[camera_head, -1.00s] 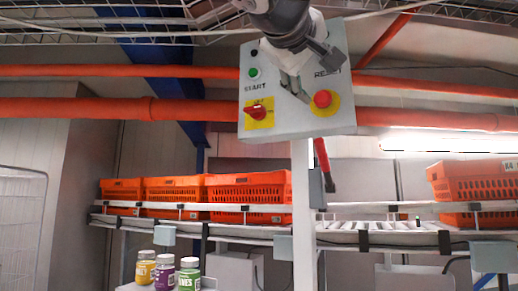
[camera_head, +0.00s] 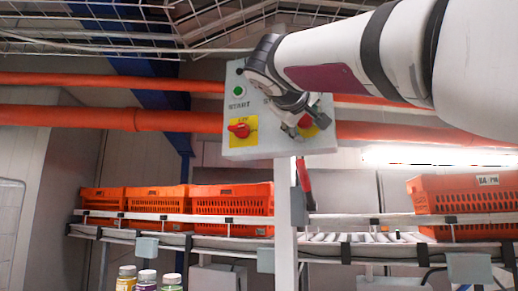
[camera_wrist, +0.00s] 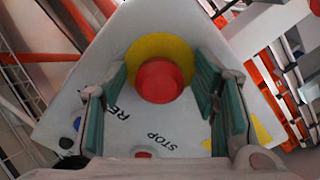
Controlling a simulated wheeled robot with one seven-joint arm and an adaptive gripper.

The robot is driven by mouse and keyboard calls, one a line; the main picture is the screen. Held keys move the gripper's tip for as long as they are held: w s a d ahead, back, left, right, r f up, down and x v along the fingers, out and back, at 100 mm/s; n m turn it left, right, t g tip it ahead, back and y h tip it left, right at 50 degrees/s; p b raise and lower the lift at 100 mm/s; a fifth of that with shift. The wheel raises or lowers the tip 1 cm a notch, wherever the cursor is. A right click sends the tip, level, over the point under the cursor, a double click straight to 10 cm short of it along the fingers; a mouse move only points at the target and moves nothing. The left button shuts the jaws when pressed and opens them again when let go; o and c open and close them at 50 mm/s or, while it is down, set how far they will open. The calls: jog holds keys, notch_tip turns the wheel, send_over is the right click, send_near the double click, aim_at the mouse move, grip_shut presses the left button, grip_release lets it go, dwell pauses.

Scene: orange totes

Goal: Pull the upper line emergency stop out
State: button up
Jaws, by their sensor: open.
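The emergency stop is a red round button (camera_wrist: 160,80) on a yellow disc (camera_wrist: 149,48), at the right of a grey control panel (camera_head: 280,146). In the head view the button (camera_head: 306,122) is partly hidden by my gripper (camera_head: 303,118). My gripper (camera_wrist: 160,74) is open in the wrist view, with one green-padded finger on each side of the button. Gaps show between the button and both pads. I cannot tell how deep the fingertips are or whether they touch the panel.
The panel also carries a red rotary switch (camera_head: 239,129) on a yellow plate and a green start button (camera_head: 239,91). The panel is on a white post (camera_head: 286,210). Orange pipes (camera_head: 100,118) run behind it. Orange totes (camera_head: 232,203) stand on a conveyor below.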

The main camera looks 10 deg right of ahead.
grip_shut()
jog(key=shift+s+a+b, duration=0.35)
jog(key=shift+s, duration=0.2)
grip_release()
jog(key=shift+s, duration=0.1)
jog(key=shift+a, duration=0.1)
jog(key=v, duration=1.2)
